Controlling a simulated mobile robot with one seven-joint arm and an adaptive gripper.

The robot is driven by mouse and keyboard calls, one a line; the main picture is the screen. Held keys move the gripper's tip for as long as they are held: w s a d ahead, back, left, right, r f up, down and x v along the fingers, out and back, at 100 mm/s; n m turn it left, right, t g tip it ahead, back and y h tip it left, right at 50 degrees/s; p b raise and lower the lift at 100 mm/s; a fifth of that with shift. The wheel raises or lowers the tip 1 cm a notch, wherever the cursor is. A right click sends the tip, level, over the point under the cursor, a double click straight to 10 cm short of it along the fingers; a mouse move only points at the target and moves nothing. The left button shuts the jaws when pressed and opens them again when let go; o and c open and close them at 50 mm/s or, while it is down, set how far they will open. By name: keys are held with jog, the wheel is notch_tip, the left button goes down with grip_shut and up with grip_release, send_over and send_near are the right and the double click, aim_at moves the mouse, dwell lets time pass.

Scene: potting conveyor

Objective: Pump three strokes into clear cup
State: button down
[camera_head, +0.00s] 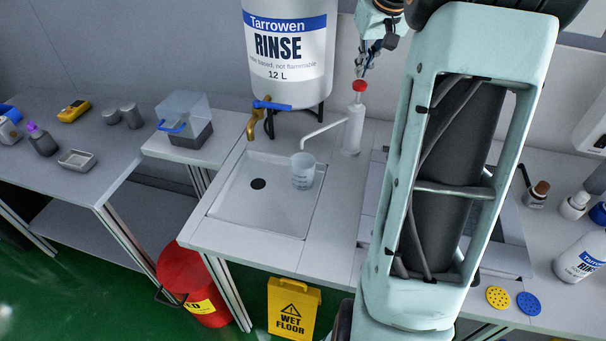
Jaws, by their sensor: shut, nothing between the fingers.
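The clear cup (303,171) stands upright in the shallow sink tray (235,208). A white pump bottle (353,130) with a red top (360,86) stands on the counter, right of and behind the cup. Its long thin spout (325,130) reaches left, with its end over or near the cup's rim. My gripper (361,70) is shut and empty, directly above the red top in the picture. I cannot tell whether its fingertips touch the top. Any liquid level in the cup is too small to tell.
A large rinse tank (290,50) with a brass tap (253,125) and blue lever stands behind the sink. My arm hides part of the right counter. A clear box (185,115) stands left of the sink.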

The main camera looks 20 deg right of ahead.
aim_at(360, 83)
dwell(0.4)
jog(key=shift+s+f+b, duration=0.1)
jog(key=shift+f+b, duration=1.05)
jog(key=shift+f, duration=0.55)
jog(key=shift+r+p, duration=1.35)
jog(key=shift+r, duration=0.35)
jog(key=shift+f, duration=0.1)
jog(key=shift+f+b, duration=1.2)
jog(key=shift+f, duration=0.45)
jog(key=shift+r+p, duration=1.4)
jog(key=shift+r, duration=0.35)
